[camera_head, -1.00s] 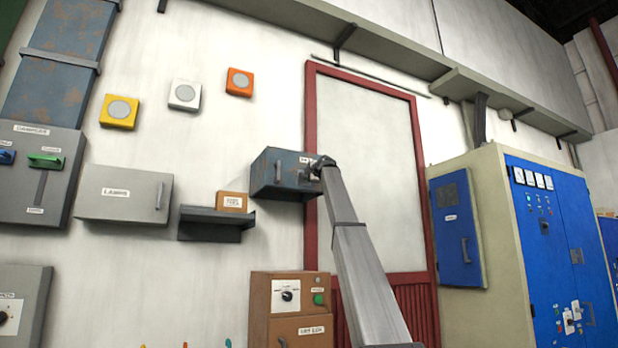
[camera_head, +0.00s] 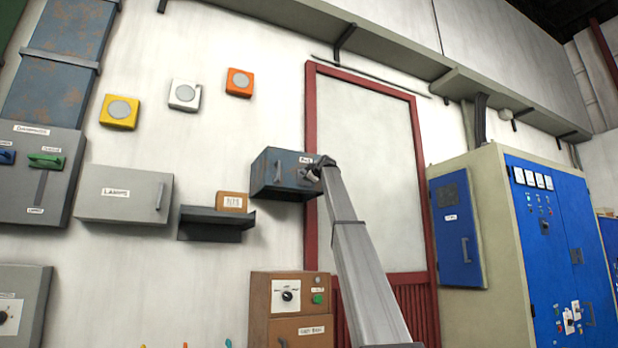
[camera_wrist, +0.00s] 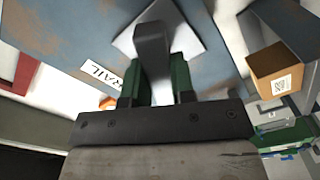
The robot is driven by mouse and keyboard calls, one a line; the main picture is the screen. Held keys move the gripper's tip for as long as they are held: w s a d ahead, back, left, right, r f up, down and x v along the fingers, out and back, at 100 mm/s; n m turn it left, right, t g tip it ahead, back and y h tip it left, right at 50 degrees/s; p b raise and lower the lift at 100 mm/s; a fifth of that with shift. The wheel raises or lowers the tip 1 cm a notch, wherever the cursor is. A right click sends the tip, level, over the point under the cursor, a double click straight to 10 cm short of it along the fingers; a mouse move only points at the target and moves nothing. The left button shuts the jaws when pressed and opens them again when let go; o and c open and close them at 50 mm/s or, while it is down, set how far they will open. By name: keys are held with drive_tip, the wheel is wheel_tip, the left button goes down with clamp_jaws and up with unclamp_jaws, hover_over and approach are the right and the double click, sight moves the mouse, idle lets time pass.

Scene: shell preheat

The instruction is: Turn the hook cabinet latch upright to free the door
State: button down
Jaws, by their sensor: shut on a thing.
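The small blue-grey, rust-spotted cabinet (camera_head: 264,178) hangs on the wall left of the red-framed door panel. In the wrist view its face (camera_wrist: 70,30) fills the upper part, with a white label. The latch (camera_wrist: 152,42) is a grey lever in front of a pale square plate (camera_wrist: 187,38). My gripper (camera_wrist: 155,75) has its green fingers closed on the two sides of the lever. In the head view my gripper (camera_head: 315,170) is at the cabinet's right front edge and hides much of the latch, so its exact angle is unclear there.
A dark shelf (camera_head: 205,228) with a brown box (camera_head: 232,202) is just left of the cabinet. A grey lamps box (camera_head: 120,195) is farther left. A brown control box (camera_head: 290,290) stands below. Blue electrical cabinets (camera_head: 555,240) are at the right.

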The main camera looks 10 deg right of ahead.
drive_tip(key=m, duration=1.1)
drive_tip(key=shift+f+m, duration=0.1)
drive_tip(key=shift+m, duration=0.3)
idle(0.3)
drive_tip(key=c, duration=1)
unclamp_jaws()
drive_tip(key=shift+o, duration=0.2)
drive_tip(key=v, duration=1)
drive_tip(key=shift+s+d, duration=0.15)
drive_tip(key=shift+s, duration=0.25)
